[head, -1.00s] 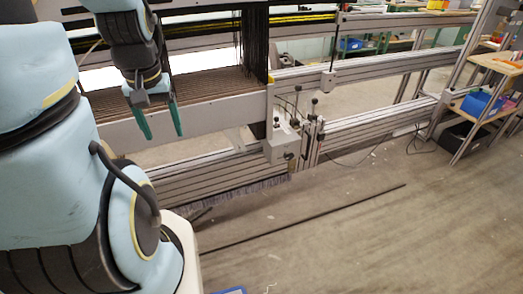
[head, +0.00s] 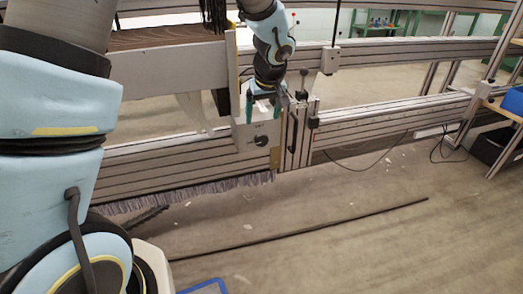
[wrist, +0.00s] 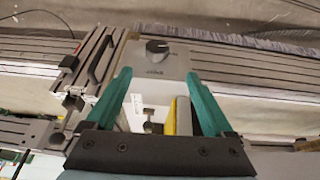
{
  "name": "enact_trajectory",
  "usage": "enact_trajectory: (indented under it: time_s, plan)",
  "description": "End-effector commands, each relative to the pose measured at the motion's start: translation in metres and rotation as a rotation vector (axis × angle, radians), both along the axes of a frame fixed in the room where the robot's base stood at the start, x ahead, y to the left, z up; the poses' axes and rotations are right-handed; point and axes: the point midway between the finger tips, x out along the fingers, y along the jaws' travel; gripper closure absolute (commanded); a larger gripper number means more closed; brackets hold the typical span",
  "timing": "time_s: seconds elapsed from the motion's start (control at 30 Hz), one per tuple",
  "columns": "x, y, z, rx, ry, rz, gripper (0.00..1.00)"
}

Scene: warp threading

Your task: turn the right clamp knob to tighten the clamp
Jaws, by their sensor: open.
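My gripper (head: 263,115) is open, with its two green fingers pointing down over a light grey clamp box (head: 247,132) on the loom's front rail. A black round knob (head: 260,141) is on the front face of the box. In the wrist view, the fingers (wrist: 158,80) spread across the box (wrist: 170,66), and the black knob (wrist: 158,46) lies beyond their tips. A small dark knob-like part (wrist: 152,127) shows between the fingers near the palm. Nothing is visibly gripped. I cannot tell which part is the right clamp knob. My wrist hides the box top in the head view.
Upright metal profiles and a black handle (head: 293,130) stand right beside the box. Long aluminium rails (head: 390,124) run to both sides. A thin dark rod (head: 330,228) lies on the floor. A yellow part (wrist: 183,115) is close to one finger.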

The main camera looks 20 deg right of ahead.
Motion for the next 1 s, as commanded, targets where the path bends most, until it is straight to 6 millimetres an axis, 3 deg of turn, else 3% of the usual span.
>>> enact_trajectory:
  time_s: [0.17,0.6,0.8,1.0]
  plan:
    - [0.003,-0.007,-0.015,-0.004,-0.003,0.002,0.13]
    - [0.032,-0.011,-0.086,-0.004,-0.002,0.002,0.13]
    - [0.038,-0.013,-0.100,-0.004,-0.004,0.001,0.13]
    - [0.039,-0.013,-0.103,-0.005,-0.003,0.001,0.13]
